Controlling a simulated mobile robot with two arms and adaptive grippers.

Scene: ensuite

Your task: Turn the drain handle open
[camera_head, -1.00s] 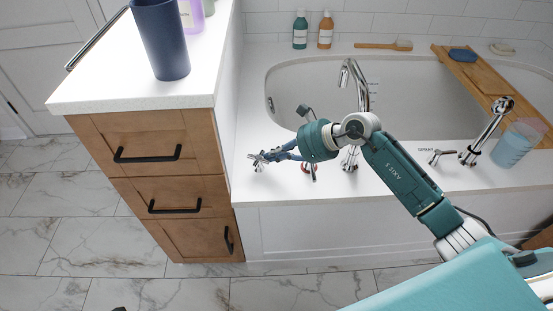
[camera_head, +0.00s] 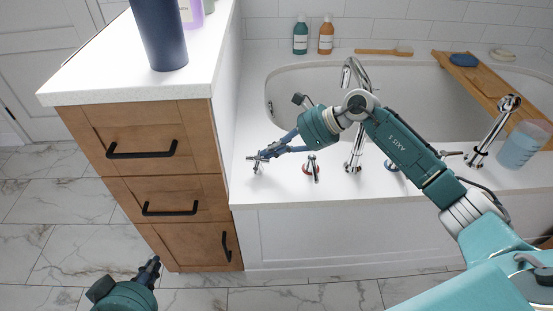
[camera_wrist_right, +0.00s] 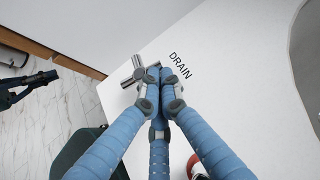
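The chrome drain handle (camera_head: 256,167) stands at the left end of the white tub deck. In the right wrist view the handle (camera_wrist_right: 133,72) lies just past my fingertips, beside the printed word DRAIN (camera_wrist_right: 180,66). My right gripper (camera_head: 272,152) reaches in from the right, low over the deck at the handle. Its blue fingers (camera_wrist_right: 160,85) are drawn close together, with their tips at the handle's near side. They partly hide it, and I cannot tell whether they touch it. My left gripper (camera_head: 150,270) is low at the bottom left, above the floor and away from the handle.
A red-ringed tap handle (camera_head: 311,167) and the chrome spout (camera_head: 354,150) stand to the right along the deck. A wooden drawer cabinet (camera_head: 150,185) borders the handle's left side. A blue cup (camera_head: 523,145) stands at the far right. Floor in front is clear.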

